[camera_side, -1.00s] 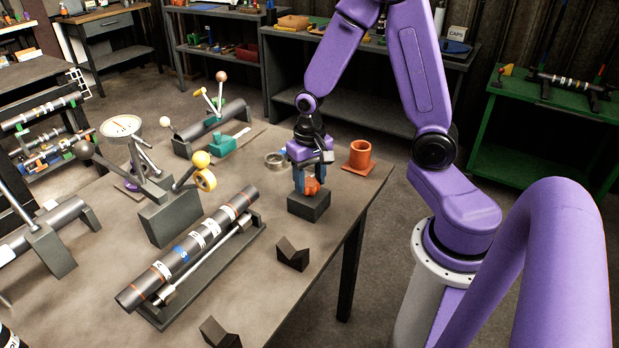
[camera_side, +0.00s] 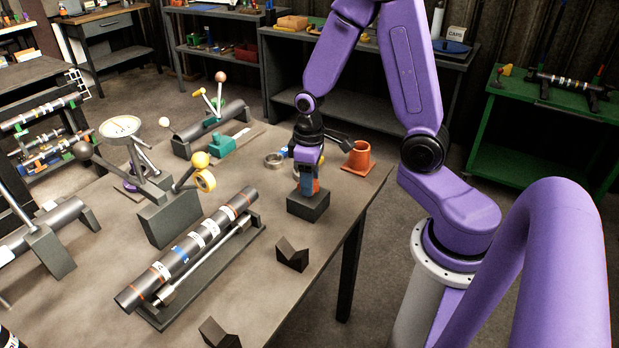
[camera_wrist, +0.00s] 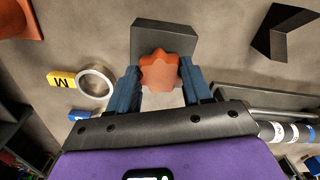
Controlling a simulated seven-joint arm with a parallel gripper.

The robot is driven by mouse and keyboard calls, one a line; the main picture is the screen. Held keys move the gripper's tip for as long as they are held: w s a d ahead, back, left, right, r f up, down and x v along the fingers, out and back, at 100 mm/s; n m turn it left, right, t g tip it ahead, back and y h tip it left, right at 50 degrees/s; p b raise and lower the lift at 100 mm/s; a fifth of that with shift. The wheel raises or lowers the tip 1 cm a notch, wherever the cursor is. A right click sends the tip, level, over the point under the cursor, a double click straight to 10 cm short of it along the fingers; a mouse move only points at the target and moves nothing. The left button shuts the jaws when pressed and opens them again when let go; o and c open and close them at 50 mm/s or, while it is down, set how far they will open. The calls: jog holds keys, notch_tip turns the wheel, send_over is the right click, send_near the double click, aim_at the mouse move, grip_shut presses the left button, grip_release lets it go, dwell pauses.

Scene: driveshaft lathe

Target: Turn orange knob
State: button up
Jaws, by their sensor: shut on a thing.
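The orange knob (camera_wrist: 159,72) is star-shaped and sits on a dark grey block (camera_wrist: 150,32) on the bench. My gripper (camera_wrist: 160,80) is shut on the knob, with one blue finger on each side of it in the wrist view. In the side view my gripper (camera_side: 307,186) points down over the block (camera_side: 308,205). There its fingers hide most of the knob, and only a little orange shows beside them.
An orange cup on a base (camera_side: 359,158) stands behind and right of my gripper. A metal ring (camera_side: 275,160) lies to its left. A dark V-block (camera_side: 292,253) and a long shaft on a stand (camera_side: 190,250) are nearer the camera. The bench's right edge is close.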

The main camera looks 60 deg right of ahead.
jog(key=shift+w+n, duration=0.1)
jog(key=shift+n, duration=0.2)
jog(key=o, duration=1)
jog(key=shift+o, duration=0.2)
jog(key=shift+r, duration=0.15)
notch_tip(320, 180, up, 17)
jog(key=shift+a, duration=0.1)
jog(key=s+a+f+n, duration=0.3)
jog(key=s+a+n, duration=0.1)
jog(key=s, duration=0.5)
jog(key=s+a+f+n, duration=0.3)
jog(key=s+a, duration=0.3)
jog(key=s, duration=0.3)
jog(key=shift+s+f+n, duration=0.15)
jog(key=shift+s+n, duration=0.15)
jog(key=shift+n, duration=0.3)
